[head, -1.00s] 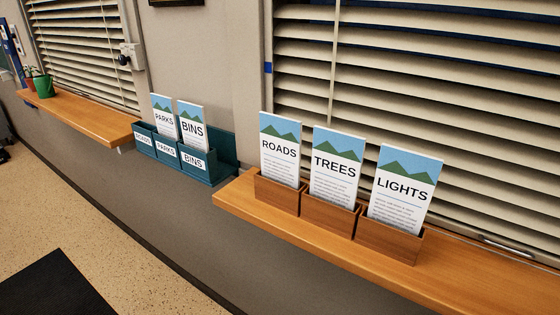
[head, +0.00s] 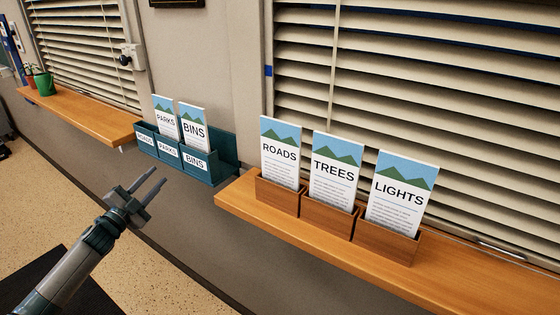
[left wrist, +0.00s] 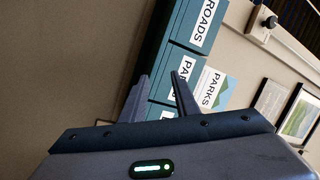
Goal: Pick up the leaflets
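Three leaflets stand upright in wooden holders (head: 327,213) on the right sill: ROADS (head: 280,160), TREES (head: 336,180) and LIGHTS (head: 402,200). A teal wall rack (head: 200,168) has pockets labelled ROADS, PARKS and BINS. A PARKS leaflet (head: 166,122) and a BINS leaflet (head: 193,130) stand in it; no leaflet shows above the ROADS pocket. My left gripper (head: 154,182) is open and empty, in front of and below the rack, apart from it. The left wrist view shows its fingers (left wrist: 160,98) before the rack (left wrist: 183,52) and the PARKS leaflet (left wrist: 212,89). My right gripper is out of view.
The wooden right sill (head: 260,220) juts out right of the rack. A left sill (head: 85,117) carries a green pot (head: 44,85). Window blinds (head: 420,80) are behind. The floor (head: 60,190) at left is open, with a dark mat (head: 58,268).

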